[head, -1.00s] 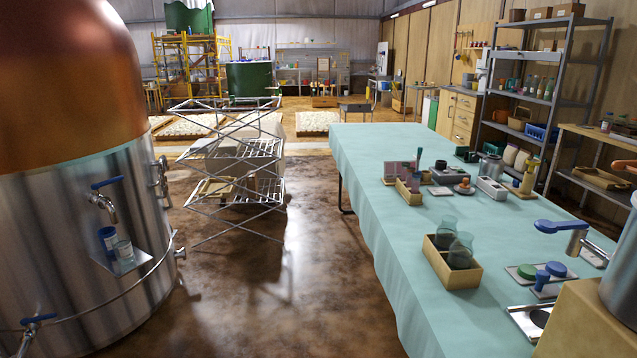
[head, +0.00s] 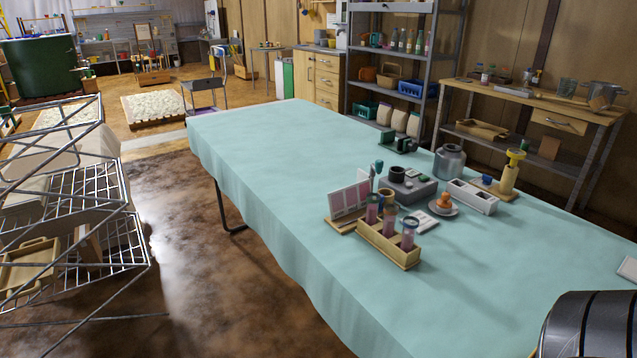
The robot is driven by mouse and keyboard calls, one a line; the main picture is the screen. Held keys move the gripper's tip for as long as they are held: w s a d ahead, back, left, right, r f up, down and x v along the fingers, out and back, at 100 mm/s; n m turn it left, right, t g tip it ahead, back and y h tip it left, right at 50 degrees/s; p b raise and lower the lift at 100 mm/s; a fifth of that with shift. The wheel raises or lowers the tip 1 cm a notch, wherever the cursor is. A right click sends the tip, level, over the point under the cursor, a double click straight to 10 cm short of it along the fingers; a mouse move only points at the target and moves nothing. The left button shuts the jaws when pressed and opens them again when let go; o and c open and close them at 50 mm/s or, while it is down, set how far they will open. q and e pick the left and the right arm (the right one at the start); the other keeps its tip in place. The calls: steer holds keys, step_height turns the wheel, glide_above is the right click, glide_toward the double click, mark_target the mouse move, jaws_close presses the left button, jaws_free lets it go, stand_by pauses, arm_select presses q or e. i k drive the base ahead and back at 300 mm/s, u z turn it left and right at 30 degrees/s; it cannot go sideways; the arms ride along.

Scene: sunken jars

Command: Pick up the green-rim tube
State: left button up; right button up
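A small wooden rack (head: 402,256) stands on the teal-covered table, right of the middle in the head view. It holds three upright clear tubes with pinkish contents. The green-rim tube (head: 373,210) appears to be the leftmost and farthest; its rim looks dark green. The middle tube (head: 390,222) has a yellowish-brown rim, and the nearest tube (head: 408,236) has a blue rim. The lower part of each tube is hidden by the rack wall. Neither of my grippers is in view.
Behind the rack are a pink-panelled stand (head: 349,201), a grey block (head: 408,189), a saucer with orange pieces (head: 443,206), a white holder (head: 472,197), a yellow-topped bottle (head: 510,174) and a grey jar (head: 449,162). The table (head: 270,160) is clear at the far left. A wire shelf (head: 75,200) stands left.

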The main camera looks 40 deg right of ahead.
mark_target(373, 199)
steer(key=i, duration=2.7)
steer(key=z, duration=2.75)
